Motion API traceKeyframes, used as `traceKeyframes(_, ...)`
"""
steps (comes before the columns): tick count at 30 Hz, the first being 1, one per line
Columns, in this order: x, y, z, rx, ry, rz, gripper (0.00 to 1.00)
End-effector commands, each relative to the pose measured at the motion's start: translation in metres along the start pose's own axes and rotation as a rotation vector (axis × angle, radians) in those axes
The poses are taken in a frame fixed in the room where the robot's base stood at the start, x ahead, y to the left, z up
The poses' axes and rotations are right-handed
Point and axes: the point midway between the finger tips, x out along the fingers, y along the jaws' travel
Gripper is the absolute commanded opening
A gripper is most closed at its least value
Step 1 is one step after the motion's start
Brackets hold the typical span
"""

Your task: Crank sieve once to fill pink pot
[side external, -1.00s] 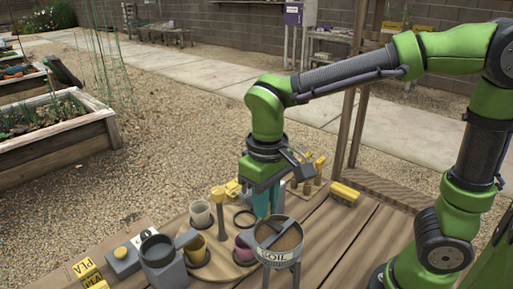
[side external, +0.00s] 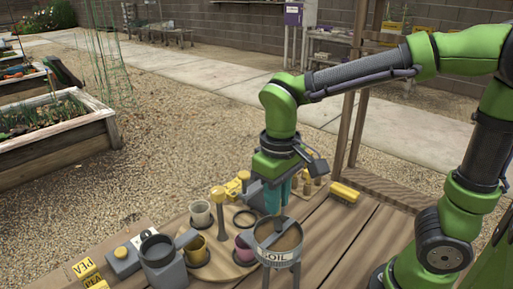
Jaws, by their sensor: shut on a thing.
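The soil sieve (side external: 278,257) is a grey drum on legs, labelled SOIL, with brown soil inside and a grey crank bar (side external: 275,238) across its top. My gripper (side external: 275,211), with teal fingers pointing down, is at the sieve's back rim. It is shut on what appears to be the crank's handle; the fingers hide the grip itself. The pink pot (side external: 243,246) stands just left of the sieve on a round wooden board, partly hidden by the sieve. Its contents cannot be made out.
A grey cup device (side external: 160,262) and yellow blocks lie left. A yellow brush (side external: 344,192) lies behind right. The right tabletop is clear.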

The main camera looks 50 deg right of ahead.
Motion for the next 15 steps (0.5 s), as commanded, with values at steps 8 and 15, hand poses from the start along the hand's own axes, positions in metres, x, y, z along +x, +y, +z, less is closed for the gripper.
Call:
traceKeyframes(8, 0.0002, 0.0029, 0.0017, 0.001, -0.001, 0.001, 0.1)
traceKeyframes(15, 0.0, 0.0047, 0.0048, 0.001, 0.0, 0.001, 0.1)
